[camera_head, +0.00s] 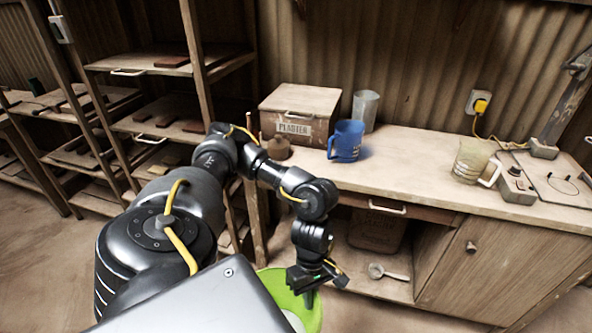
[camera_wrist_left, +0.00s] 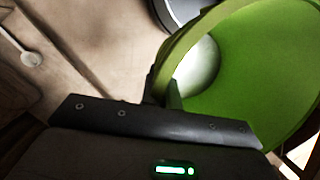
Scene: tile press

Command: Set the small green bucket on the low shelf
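The small green bucket (camera_head: 312,315) shows at the bottom of the head view, partly hidden by my gripper and my own body. It fills the right of the left wrist view (camera_wrist_left: 255,75), its pale bottom visible inside. My left gripper (camera_head: 310,287) is at the bucket's rim, with its fingers (camera_wrist_left: 165,92) closed around the rim wall. The low shelf (camera_head: 350,268) is the open space under the counter, behind and right of the bucket. My right gripper is out of view.
A metal scoop (camera_head: 388,272) lies at the shelf's front right, and a brown container (camera_head: 376,232) stands farther back. The shelf's left part looks clear. A drawer (camera_head: 400,208) hangs above it; a cabinet door (camera_head: 490,268) is to the right. A blue mug (camera_head: 347,141) stands on the counter.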

